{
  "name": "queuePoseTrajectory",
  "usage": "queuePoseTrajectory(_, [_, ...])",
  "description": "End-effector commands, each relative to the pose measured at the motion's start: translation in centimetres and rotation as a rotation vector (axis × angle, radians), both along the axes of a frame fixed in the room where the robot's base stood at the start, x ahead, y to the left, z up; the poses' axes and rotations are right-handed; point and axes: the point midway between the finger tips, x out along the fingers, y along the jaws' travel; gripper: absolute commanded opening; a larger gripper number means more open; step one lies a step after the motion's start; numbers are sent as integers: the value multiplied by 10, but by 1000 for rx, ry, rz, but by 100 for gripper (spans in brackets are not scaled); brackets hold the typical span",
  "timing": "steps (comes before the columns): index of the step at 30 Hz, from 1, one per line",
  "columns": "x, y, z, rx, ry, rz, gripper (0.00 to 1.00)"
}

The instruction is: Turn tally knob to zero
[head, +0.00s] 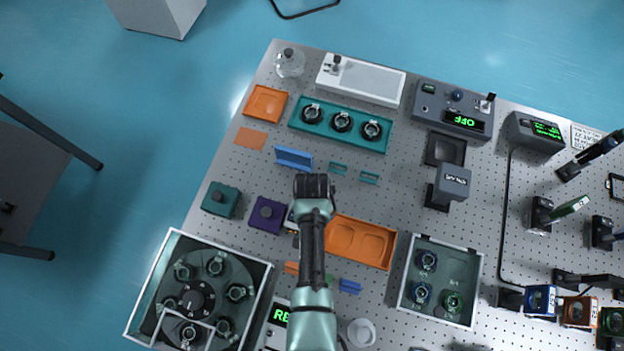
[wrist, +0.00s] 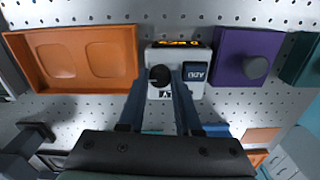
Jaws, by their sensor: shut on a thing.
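The tally box (wrist: 192,91) is a small pale box with a lit orange display (wrist: 178,44), a round black knob (wrist: 160,76) and a dark blue labelled button (wrist: 194,72). It sits on the perforated table between an orange tray and a purple box. My gripper (wrist: 162,78) reaches it with both fingers, one on each side of the knob, and is shut on the knob. The display's reading is too small to make out. In the head view my arm hides most of the tally box, and only a sliver of it (head: 290,217) shows.
The orange tray (wrist: 126,62) and the purple box (wrist: 228,46) stand close on either side of the tally box. A teal box (head: 221,198) is beyond the purple one. A blue angled holder (head: 293,157) and small teal pieces lie near my wrist.

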Motion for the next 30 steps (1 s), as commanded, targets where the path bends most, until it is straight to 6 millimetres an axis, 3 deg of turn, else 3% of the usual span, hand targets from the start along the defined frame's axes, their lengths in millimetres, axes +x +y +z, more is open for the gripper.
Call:
queuePoseTrajectory(9, [0,0,0,0,-1,-104,0])
queuePoseTrajectory(24, [0,0,0,0,0,-121,0])
queuePoseTrajectory(25, [0,0,0,0,0,-121,37])
queuePoseTrajectory(30, [0,0,0,1,0,-120,63])
